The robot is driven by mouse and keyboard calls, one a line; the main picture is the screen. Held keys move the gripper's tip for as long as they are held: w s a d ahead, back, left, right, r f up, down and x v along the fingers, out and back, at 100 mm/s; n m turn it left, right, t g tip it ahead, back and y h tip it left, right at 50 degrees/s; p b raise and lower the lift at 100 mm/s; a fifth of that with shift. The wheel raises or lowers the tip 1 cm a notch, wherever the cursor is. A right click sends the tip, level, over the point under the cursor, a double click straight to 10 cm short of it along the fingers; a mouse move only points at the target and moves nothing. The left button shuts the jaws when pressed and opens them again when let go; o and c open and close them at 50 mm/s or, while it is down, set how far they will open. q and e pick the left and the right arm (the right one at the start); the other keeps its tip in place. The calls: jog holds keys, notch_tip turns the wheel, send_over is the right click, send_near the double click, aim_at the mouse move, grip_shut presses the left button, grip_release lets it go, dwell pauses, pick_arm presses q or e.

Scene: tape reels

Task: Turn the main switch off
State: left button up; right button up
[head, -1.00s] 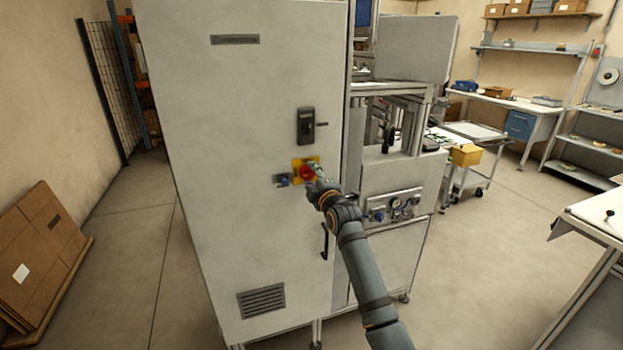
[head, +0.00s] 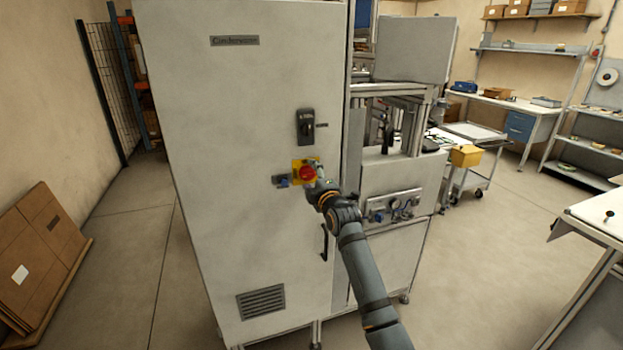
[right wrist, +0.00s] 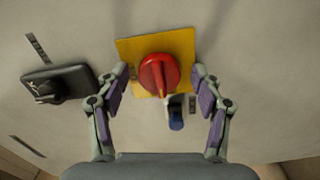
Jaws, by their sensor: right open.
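The main switch is a red rotary knob (head: 307,173) on a yellow plate (head: 297,164), on the front of a tall grey cabinet (head: 230,120). In the right wrist view the red knob (right wrist: 159,73) sits on its yellow plate (right wrist: 183,42), with its raised grip bar pointing down in the picture. My right gripper (head: 318,174) is at the knob in the head view. In the right wrist view the right gripper (right wrist: 160,90) is open, one finger on each side of the knob, with gaps between the pads and the knob. My left gripper is not in view.
A blue padlock-like item (right wrist: 176,118) hangs beside the yellow plate. A black handle (head: 306,126) is above the switch, and a black door pull (head: 324,242) is below.

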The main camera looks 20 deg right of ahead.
jog(key=s, duration=1.2)
jog(key=shift+d, duration=0.2)
notch_tip(320, 180, down, 32)
jog(key=s+d+r+m+g, duration=0.1)
jog(key=s+d+m+g, duration=0.15)
jog(key=m+g, duration=0.35)
jog(key=s+d+f+m+g+h, duration=0.1)
jog(key=s+f, duration=0.3)
jog(key=f, duration=0.3)
jog(key=s+f+m+g, duration=0.1)
jog(key=s+f, duration=0.2)
jog(key=f, duration=0.4)
jog(key=s+d+f+m+g, duration=0.1)
jog(key=s+f+m+g, duration=0.4)
jog(key=s+f, duration=1.55)
jog(key=s+f+m+g, duration=0.1)
jog(key=s+f+g, duration=0.1)
jog(key=s, duration=1)
jog(key=s+f+m+g, duration=0.1)
jog(key=s+f, duration=0.3)
jog(key=s, duration=0.8)
jog(key=shift+d+m+g, duration=0.2)
jog(key=shift+m+g, duration=0.2)
jog(key=shift+m, duration=0.2)
